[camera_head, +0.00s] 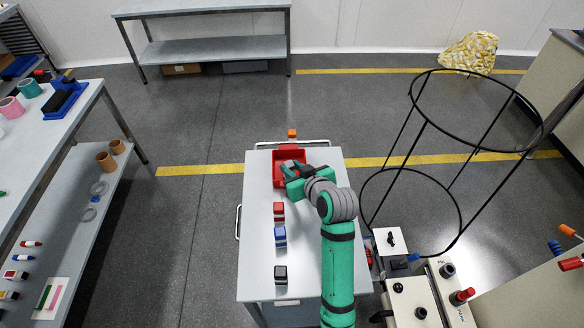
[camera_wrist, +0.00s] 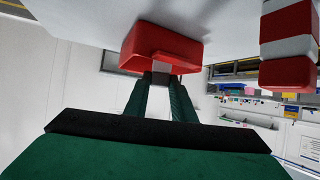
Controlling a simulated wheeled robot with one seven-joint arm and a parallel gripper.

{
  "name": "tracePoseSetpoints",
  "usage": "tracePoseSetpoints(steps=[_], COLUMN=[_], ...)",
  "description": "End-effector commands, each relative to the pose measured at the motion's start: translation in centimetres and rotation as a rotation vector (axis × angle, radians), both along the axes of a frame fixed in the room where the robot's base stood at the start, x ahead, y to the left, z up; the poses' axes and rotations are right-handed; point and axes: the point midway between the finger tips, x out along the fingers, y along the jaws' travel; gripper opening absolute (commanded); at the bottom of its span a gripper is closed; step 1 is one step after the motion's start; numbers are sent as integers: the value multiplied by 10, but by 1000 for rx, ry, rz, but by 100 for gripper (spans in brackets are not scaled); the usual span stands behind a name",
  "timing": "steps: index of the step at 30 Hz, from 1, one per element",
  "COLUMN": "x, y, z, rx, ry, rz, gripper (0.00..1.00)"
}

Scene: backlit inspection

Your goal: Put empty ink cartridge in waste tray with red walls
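A red-walled tray (camera_head: 277,170) stands at the far end of the white cart. In the wrist view the red tray (camera_wrist: 160,42) lies just beyond my fingertips. My gripper (camera_head: 291,173) is at the tray's near side and partly covers it. In the wrist view the two fingers of my gripper (camera_wrist: 161,82) stand apart, with a small grey and pinkish patch between their tips. I cannot tell whether that is a held cartridge or background. A red (camera_head: 279,211), a blue (camera_head: 280,236) and a black-and-white block (camera_head: 281,275) stand in a line nearer me.
The cart top (camera_head: 257,225) is bare along its left side. A red-and-white banded object (camera_wrist: 289,45) shows at the right of the wrist view. A black wire frame (camera_head: 424,120) stands right of the cart. A shelved workbench (camera_head: 55,135) is at the left, with open floor between.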

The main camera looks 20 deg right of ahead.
Motion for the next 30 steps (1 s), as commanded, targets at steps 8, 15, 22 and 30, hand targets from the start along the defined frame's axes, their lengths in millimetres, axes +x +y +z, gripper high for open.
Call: tracePoseSetpoints(steps=[8,15,22,30], x=[0,-4,-38,-83], y=[0,0,-4,-9], z=[0,6,25,49], rx=[0,1,1,-1], ry=[0,-2,-3,-2], rz=[0,0,-1,-2], gripper=[41,41,41,41])
